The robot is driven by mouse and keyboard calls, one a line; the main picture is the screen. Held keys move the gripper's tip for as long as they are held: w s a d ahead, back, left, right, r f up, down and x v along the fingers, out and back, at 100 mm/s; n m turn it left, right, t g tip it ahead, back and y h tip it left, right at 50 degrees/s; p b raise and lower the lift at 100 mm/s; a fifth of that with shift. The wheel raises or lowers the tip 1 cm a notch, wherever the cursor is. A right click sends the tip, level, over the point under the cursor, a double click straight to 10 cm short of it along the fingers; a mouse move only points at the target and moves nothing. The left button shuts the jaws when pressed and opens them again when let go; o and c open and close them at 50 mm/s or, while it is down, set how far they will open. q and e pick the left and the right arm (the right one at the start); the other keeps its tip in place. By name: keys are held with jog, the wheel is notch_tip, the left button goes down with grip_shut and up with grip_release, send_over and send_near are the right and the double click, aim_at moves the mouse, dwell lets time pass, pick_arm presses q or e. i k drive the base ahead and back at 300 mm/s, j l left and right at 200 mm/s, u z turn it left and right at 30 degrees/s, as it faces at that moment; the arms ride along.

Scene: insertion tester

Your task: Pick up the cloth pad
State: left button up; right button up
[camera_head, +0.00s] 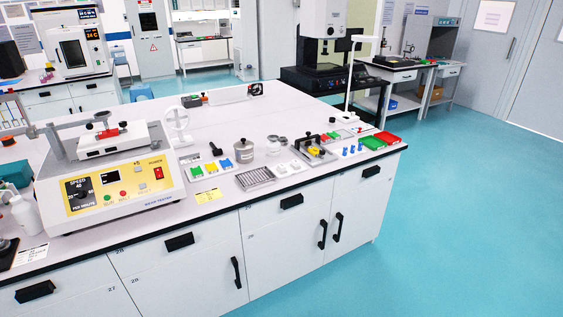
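I cannot pick out a cloth pad with certainty; the things on the bench are small at this distance. Small white blocks or pads (288,168) lie near the bench's front edge, right of a metal grid tray (256,178), but I cannot tell their material. A yellow sheet with print (208,195) lies flat by the front edge. Neither of my grippers shows in the head view.
A white bench (225,125) with drawers crosses the view. A large tester (110,180) stands at its left. A lidded metal pot (243,151), a clamp fixture (316,148), a green tray (371,143) and a red tray (388,137) stand rightward. The bench's back middle is mostly clear.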

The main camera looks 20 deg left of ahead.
aim_at(282, 168)
jog(key=i+l+u, duration=0.1)
jog(key=i+u, duration=0.15)
jog(key=i, duration=0.3)
jog(key=i+l+u, duration=0.25)
jog(key=i, duration=0.3)
jog(key=i+l+u, duration=0.2)
jog(key=i, duration=0.35)
jog(key=i+l+u, duration=0.25)
jog(key=i+l, duration=0.25)
